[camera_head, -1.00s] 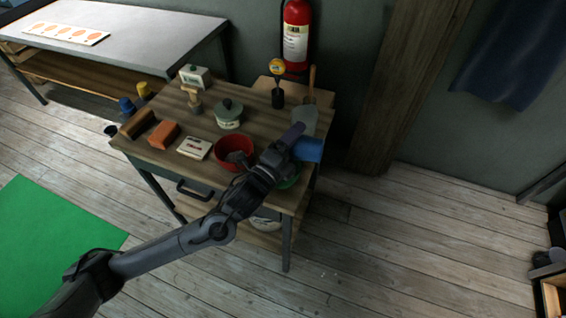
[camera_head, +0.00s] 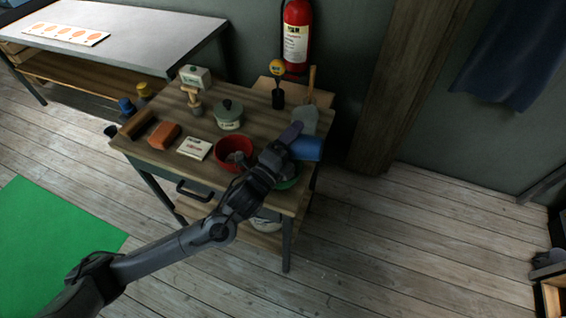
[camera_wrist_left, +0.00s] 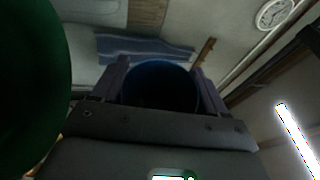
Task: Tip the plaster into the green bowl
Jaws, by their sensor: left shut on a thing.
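My left gripper (camera_head: 294,139) is shut on a blue cup (camera_head: 307,149) and holds it on its side above the right part of the wooden table. The left wrist view shows the blue cup (camera_wrist_left: 160,86) between the two fingers; its inside looks dark and I cannot tell what is in it. The green bowl (camera_head: 288,184) is below the gripper and cup, mostly hidden by my arm. In the left wrist view the green bowl (camera_wrist_left: 30,80) fills the left edge, close to the gripper. No plaster can be made out. My right gripper is not in view.
A red bowl (camera_head: 233,152) stands just left of the gripper. A lidded pot (camera_head: 229,115), an orange block (camera_head: 164,135) and a white box (camera_head: 195,148) stand farther left. A grey trowel-like tool (camera_head: 305,118) is behind the cup. Floor right of the table is clear.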

